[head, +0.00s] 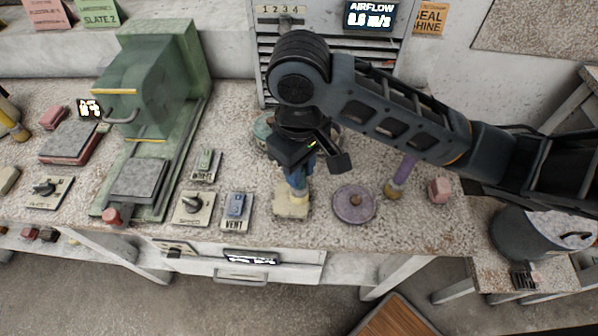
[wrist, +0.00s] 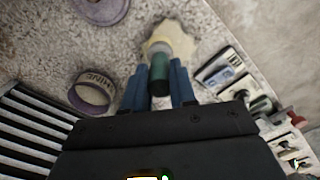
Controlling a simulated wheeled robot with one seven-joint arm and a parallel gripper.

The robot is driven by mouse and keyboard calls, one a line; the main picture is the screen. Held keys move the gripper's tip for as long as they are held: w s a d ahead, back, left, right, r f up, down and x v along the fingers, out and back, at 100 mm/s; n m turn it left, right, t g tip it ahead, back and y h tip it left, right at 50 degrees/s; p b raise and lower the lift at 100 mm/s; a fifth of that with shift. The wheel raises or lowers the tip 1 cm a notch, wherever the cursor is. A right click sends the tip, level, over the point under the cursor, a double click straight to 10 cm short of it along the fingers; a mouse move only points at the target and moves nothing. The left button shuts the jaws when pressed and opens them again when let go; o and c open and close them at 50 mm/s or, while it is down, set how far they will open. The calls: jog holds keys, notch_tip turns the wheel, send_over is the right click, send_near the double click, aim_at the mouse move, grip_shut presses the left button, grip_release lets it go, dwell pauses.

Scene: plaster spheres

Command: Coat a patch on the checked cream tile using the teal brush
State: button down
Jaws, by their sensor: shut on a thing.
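The cream tile (head: 291,207) lies on the speckled bench near its front edge; no checked pattern can be made out. My gripper (head: 298,178) is above it, pointing down, with blue fingers. In the wrist view my gripper (wrist: 159,90) is shut on the teal brush (wrist: 159,74), whose dark teal handle stands between the fingers. The brush's pale lower end is over the cream tile (wrist: 172,34). Whether the bristles touch the tile cannot be told. In the head view the brush is mostly hidden by the fingers.
A purple disc (head: 354,204) lies right of the tile, with a purple-handled tool (head: 401,176) and pink block (head: 439,190) beyond. The VENT switch (head: 236,207) and a knob panel (head: 193,208) are left. A round purple-rimmed container (wrist: 92,93) shows in the wrist view.

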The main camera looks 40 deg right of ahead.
dwell(0.3)
jog(key=shift+s+a+r, duration=0.6)
jog(key=shift+s+r, duration=0.05)
jog(key=shift+r, duration=0.05)
jog(key=shift+f, duration=0.75)
dwell(0.4)
jog(key=shift+s+a, duration=0.1)
jog(key=shift+a, duration=0.05)
jog(key=shift+s+a, duration=0.55)
jog(key=shift+w+d, duration=0.1)
jog(key=shift+w+d, duration=1.2)
jog(key=shift+d, duration=0.05)
jog(key=shift+a, duration=0.1)
